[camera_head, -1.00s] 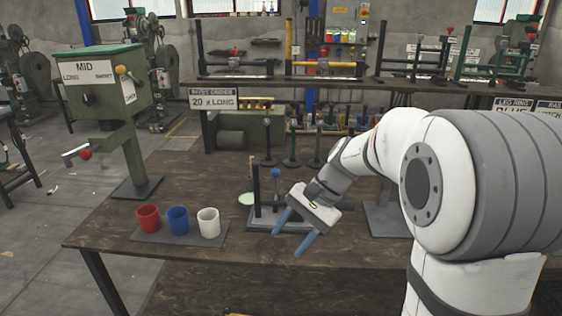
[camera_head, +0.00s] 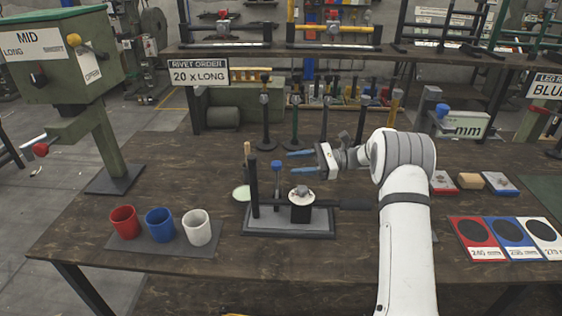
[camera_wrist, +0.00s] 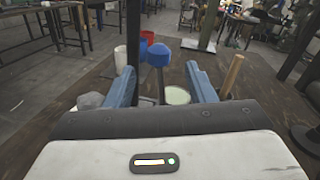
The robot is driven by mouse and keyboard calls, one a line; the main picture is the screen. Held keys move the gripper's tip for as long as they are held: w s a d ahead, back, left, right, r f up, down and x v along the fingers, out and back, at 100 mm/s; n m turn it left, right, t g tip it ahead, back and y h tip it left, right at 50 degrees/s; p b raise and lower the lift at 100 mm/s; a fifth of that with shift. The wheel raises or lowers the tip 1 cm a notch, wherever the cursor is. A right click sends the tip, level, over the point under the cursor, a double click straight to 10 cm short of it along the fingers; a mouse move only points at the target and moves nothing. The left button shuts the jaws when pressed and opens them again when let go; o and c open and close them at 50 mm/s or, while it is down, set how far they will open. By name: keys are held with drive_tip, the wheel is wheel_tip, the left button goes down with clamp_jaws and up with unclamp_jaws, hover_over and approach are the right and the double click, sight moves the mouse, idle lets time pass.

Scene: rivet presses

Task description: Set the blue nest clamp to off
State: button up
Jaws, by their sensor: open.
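The nest clamp's blue knob (camera_head: 277,165) tops a thin upright rod on a dark fixture base (camera_head: 287,229). My gripper (camera_head: 287,163) is open, pointing left, with its two blue fingers at about the knob's height in the head view. In the wrist view the blue knob (camera_wrist: 157,55) appears between and beyond my open fingers (camera_wrist: 160,75). Nothing is held. Whether the fingers flank the knob or stop short of it I cannot tell. A black post (camera_head: 254,188) stands left of the knob and a dark cylinder with a round, light top (camera_head: 301,199) right of it.
Red (camera_head: 124,221), blue (camera_head: 159,224) and white cups (camera_head: 196,227) stand on a mat at the left. A green press (camera_head: 68,60) stands behind them. Several tool stands are behind the fixture, and coloured cards (camera_head: 472,233) lie at the right.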

sight(277, 165)
drive_tip(key=a, duration=0.3)
drive_tip(key=s+a, duration=0.1)
drive_tip(key=a, duration=0.2)
drive_tip(key=shift+s+a+r+p, duration=0.1)
drive_tip(key=shift+s+a+p, duration=0.1)
drive_tip(key=shift+p, duration=0.1)
drive_tip(key=shift+c, duration=0.4)
clamp_jaws()
